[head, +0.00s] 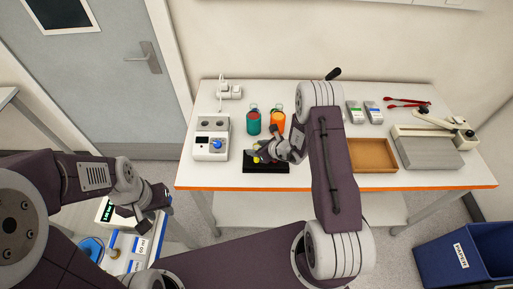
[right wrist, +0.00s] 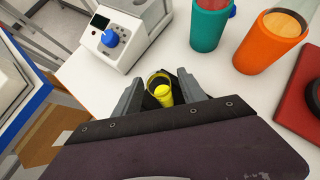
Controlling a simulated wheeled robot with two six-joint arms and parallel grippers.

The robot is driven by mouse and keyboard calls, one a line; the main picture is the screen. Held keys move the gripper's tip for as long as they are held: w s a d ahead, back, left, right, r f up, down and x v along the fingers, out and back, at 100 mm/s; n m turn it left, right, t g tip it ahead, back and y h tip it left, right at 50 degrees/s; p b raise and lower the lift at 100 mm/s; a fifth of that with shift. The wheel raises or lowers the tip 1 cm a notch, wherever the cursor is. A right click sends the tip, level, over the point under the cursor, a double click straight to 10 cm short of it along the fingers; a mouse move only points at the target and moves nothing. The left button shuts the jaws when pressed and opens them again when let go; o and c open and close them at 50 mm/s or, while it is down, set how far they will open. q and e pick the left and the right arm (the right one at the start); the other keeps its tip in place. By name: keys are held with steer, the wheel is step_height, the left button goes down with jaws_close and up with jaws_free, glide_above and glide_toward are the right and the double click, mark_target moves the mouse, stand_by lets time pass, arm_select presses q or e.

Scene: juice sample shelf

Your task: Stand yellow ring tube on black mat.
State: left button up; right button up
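The black mat (head: 267,169) lies at the front of the white table, left of its middle. The yellow ring tube (right wrist: 160,90) shows in the right wrist view between my right gripper's fingers, with yellow at its rim and inside. In the head view only a small yellow bit (head: 257,158) shows over the mat, beside the gripper. My right gripper (right wrist: 163,88) has its fingers apart on both sides of the tube, with narrow gaps seemingly visible. The tube's foot is hidden, so its contact with the mat cannot be seen. My left gripper (head: 158,203) is off the table, front left; its fingers are unclear.
A grey device with a blue knob (head: 210,146) stands left of the mat. A teal cup (head: 254,122) and an orange cup (head: 277,121) stand behind it. A brown tray (head: 375,155) lies to the right. A blue bin (head: 465,255) stands on the floor.

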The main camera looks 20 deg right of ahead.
steer(key=shift+r, duration=0.3)
steer(key=b+v, duration=0.3)
steer(key=v, duration=0.9)
steer(key=s+a+r+n+g+y, duration=0.2)
steer(key=s+a+n+g, duration=0.4)
steer(key=s+a+n, duration=0.45)
steer(key=s+d+r+n+h, duration=0.1)
steer(key=s+d+n+h, duration=0.1)
steer(key=n, duration=0.7)
steer(key=s+d+r+n+g+h, duration=0.1)
steer(key=s+d+n+h, duration=0.2)
steer(key=n, duration=0.7)
steer(key=d+h, duration=0.1)
steer(key=d, duration=0.1)
steer(key=shift+s+d+h, duration=0.3)
steer(key=shift+d, duration=0.05)
